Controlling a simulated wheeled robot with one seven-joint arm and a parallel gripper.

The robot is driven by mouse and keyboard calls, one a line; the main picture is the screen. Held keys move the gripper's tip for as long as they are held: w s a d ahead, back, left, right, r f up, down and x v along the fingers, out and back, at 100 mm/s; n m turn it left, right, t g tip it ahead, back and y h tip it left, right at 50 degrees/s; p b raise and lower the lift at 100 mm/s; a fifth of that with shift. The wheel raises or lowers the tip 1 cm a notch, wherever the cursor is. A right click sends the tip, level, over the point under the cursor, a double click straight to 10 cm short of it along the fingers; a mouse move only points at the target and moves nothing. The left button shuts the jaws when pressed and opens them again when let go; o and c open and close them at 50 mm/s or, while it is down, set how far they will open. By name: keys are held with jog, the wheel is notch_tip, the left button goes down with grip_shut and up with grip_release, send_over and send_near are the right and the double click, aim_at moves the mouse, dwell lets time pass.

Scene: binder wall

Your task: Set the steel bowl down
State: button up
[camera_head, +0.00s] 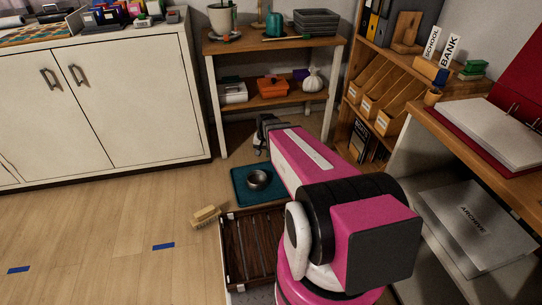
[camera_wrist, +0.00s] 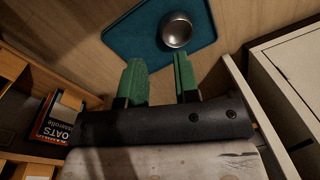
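The steel bowl (camera_head: 257,180) is a small, round, shiny grey bowl. It rests on a teal mat (camera_head: 240,196) on the floor, and looks upright. In the wrist view the bowl (camera_wrist: 176,30) sits on the mat (camera_wrist: 130,38) beyond my fingertips, slightly right of the gap between them. My gripper (camera_wrist: 159,61) has two green fingers spread apart with nothing between them. In the head view only the dark end of my arm shows behind the pink link, above and right of the bowl; the fingertips cannot be made out there.
A dark slatted crate (camera_head: 225,250) stands just in front of the mat, with a brush (camera_head: 206,215) at its left. A wooden shelf table (camera_head: 275,45) is behind, a binder shelf (camera_head: 345,117) to the right, a white cabinet (camera_head: 100,100) to the left. The left floor is mostly clear.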

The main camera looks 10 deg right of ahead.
jog(key=s+r+n+h, duration=0.1)
jog(key=s+r+n, duration=0.2)
jog(key=s+r, duration=0.6)
jog(key=s, duration=0.3)
jog(key=shift+s+d+r, duration=0.25)
jog(key=shift+s+d, duration=0.15)
